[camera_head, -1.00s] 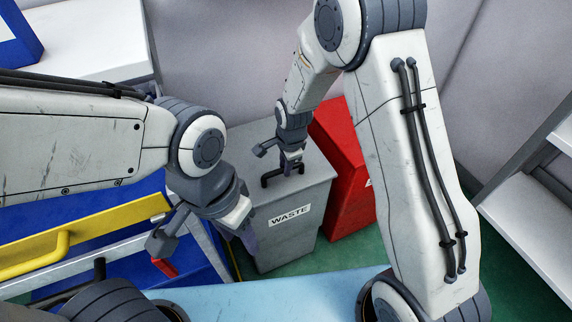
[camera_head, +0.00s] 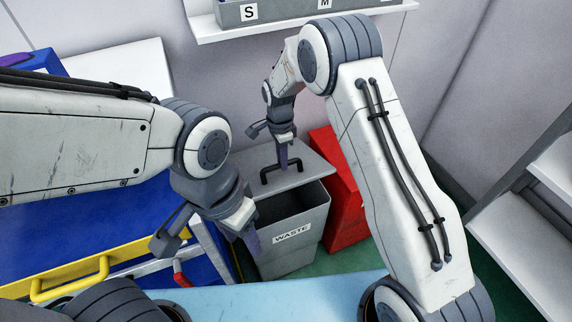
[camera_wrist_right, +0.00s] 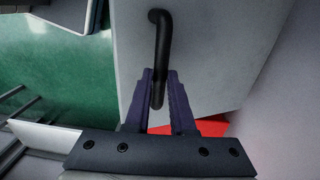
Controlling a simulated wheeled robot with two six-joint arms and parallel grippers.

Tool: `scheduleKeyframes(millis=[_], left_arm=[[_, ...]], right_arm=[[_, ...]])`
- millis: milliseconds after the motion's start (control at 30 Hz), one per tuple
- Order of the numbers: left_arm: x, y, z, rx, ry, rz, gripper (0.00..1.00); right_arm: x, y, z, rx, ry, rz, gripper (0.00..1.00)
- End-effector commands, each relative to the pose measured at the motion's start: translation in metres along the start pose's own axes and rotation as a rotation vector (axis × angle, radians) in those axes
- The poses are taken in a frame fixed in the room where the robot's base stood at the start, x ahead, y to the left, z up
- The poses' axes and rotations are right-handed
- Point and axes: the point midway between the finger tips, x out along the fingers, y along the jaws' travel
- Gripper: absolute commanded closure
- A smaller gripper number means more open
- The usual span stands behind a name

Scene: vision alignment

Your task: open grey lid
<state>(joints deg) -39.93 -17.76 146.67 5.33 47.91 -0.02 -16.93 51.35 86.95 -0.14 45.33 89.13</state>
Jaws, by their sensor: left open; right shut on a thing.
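The grey waste bin (camera_head: 290,257) stands on the floor at the centre of the head view, with a WASTE label on its front. Its grey lid (camera_head: 315,172) is raised and pushed back, so the dark inside shows at the front. My right gripper (camera_head: 284,165) is shut on the black lid handle (camera_head: 268,177). In the right wrist view the handle (camera_wrist_right: 162,45) runs between the fingers (camera_wrist_right: 160,95), above the flat lid (camera_wrist_right: 205,60). My left gripper (camera_head: 205,243) is open and empty, left of the bin; its fingers are partly hidden.
A red bin (camera_head: 345,225) stands right beside the grey one. A blue cart with a yellow handle (camera_head: 85,265) is at the left. White shelves (camera_head: 530,230) are at the right, and a shelf with grey boxes (camera_head: 290,10) is at the top. Green floor shows between.

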Motion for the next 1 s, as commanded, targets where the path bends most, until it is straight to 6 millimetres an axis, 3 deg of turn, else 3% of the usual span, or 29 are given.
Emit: scheduleKeyframes(millis=[33, 300, 600, 967, 1000], left_arm=[[-0.010, 0.001, -0.001, 0.000, 0.000, 0.000, 0.50], [-0.028, 0.002, -0.001, 0.000, 0.000, 0.000, 0.50], [-0.033, 0.002, -0.002, 0.000, 0.000, 0.000, 0.50], [-0.033, 0.002, -0.002, 0.000, 0.000, 0.000, 0.50], [-0.033, 0.002, -0.002, 0.000, 0.000, 0.000, 0.50]], right_arm=[[-0.015, -0.011, 0.000, 0.000, 0.001, -0.019, 1.00], [-0.043, -0.038, 0.000, -0.001, 0.000, -0.023, 1.00], [-0.051, -0.051, 0.001, -0.001, 0.000, -0.020, 1.00], [-0.051, -0.051, 0.000, -0.001, 0.000, -0.018, 1.00], [-0.051, -0.051, 0.000, 0.000, -0.001, -0.018, 0.70]])
